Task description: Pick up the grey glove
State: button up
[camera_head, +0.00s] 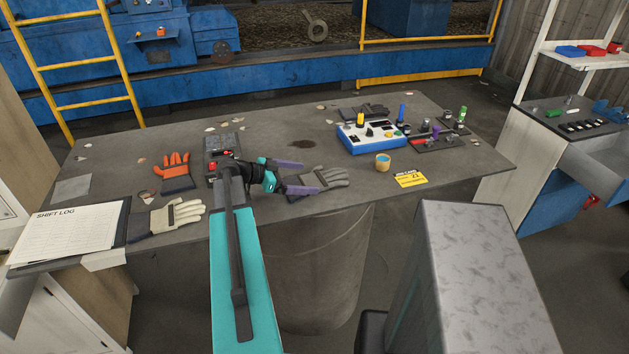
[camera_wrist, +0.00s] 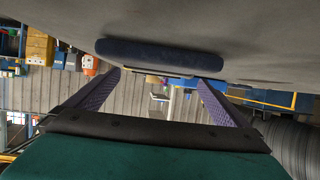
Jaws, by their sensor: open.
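The grey glove (camera_head: 328,178) lies on the dark table near its front edge, in the middle of the head view. Its cuff end is partly hidden by my gripper. My gripper (camera_head: 309,178) is open, its two purple fingers pointing right, one at the far side and one at the near side of the glove's cuff end. In the wrist view, which appears upside down, a dark blue padded piece (camera_wrist: 160,54), apparently the glove's cuff, lies on the table ahead between the open fingers (camera_wrist: 160,77). I cannot tell whether the fingers touch it.
An orange glove (camera_head: 174,170) and a cream glove (camera_head: 176,215) lie to the left, by a shift log clipboard (camera_head: 68,232). To the right are a blue-white control box (camera_head: 372,137), a cup (camera_head: 383,162) and a yellow card (camera_head: 410,179). A drum (camera_head: 312,265) stands below the table's front edge.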

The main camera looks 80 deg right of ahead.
aim_at(309, 180)
jog(key=shift+p+x, duration=0.4)
jog(key=shift+x, duration=0.95)
jog(key=c, duration=1.1)
jog(key=shift+r, duration=0.1)
jog(key=shift+r+b, duration=0.8)
jog(key=shift+r, duration=0.4)
jog(key=s+a+b, duration=0.1)
jog(key=s+a, duration=0.1)
jog(key=s, duration=0.3)
jog(key=s+a+r+b, duration=0.1)
jog(key=s+b, duration=0.1)
jog(key=s, duration=0.3)
jog(key=s+a+r+b, duration=0.1)
jog(key=s+a+b, duration=0.1)
jog(key=s, duration=0.3)
jog(key=shift+a+r, duration=0.2)
jog(key=shift+a, duration=0.15)
